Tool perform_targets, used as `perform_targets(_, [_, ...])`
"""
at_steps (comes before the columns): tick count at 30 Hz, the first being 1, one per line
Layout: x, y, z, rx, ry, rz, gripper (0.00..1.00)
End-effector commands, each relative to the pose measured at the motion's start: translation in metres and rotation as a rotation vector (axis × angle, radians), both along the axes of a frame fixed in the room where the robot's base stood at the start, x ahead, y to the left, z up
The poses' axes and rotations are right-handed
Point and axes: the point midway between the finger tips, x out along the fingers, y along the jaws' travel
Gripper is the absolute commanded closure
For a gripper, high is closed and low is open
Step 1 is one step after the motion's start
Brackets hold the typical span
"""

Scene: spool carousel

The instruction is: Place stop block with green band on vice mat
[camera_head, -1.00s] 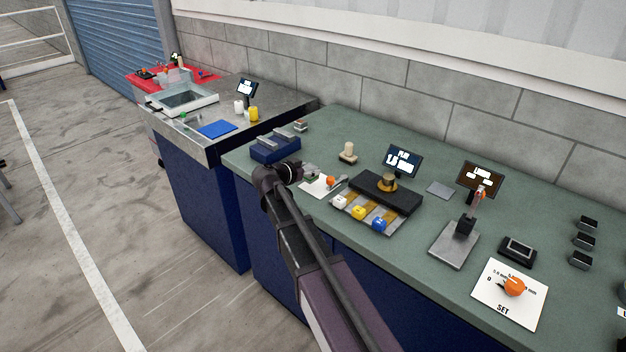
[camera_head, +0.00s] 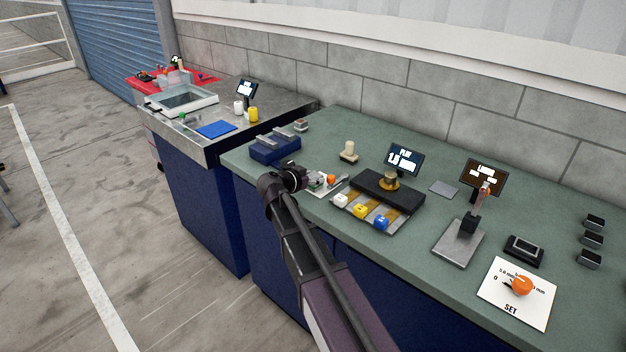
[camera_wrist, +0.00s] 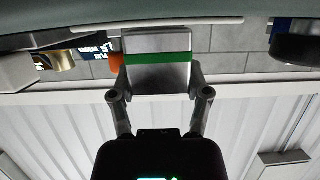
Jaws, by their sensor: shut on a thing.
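The stop block (camera_wrist: 145,77) is pale grey metal with a green band across it, seen in the wrist view. My gripper (camera_wrist: 158,84) is shut on it, with one finger on each side. In the head view my gripper (camera_head: 312,180) is low over the bench beside a white sheet (camera_head: 318,191) with an orange knob. The block is small and partly hidden there. A blue mat (camera_head: 216,129) lies on the steel bench and a small grey mat (camera_head: 443,188) on the green bench. I cannot tell which is the vice mat.
A blue vice-like fixture (camera_head: 273,152) stands left of my gripper. A black unit (camera_head: 386,193) with a display behind it and a tray of coloured knobs stand to the right. A cream-topped post (camera_head: 348,150) stands behind.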

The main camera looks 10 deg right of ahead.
Motion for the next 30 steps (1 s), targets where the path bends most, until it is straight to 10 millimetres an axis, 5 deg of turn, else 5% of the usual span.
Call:
perform_targets(8, [0.0001, -0.0003, -0.0028, -0.002, 0.000, 0.000, 0.98])
perform_targets(9, [0.0000, -0.0002, -0.0023, 0.000, 0.000, 0.000, 0.29])
perform_targets(12, [0.0000, -0.0001, -0.0021, 0.000, 0.000, 0.000, 0.03])
perform_targets(30, [0.0000, -0.0001, 0.0017, 0.000, 0.000, 0.000, 0.03])
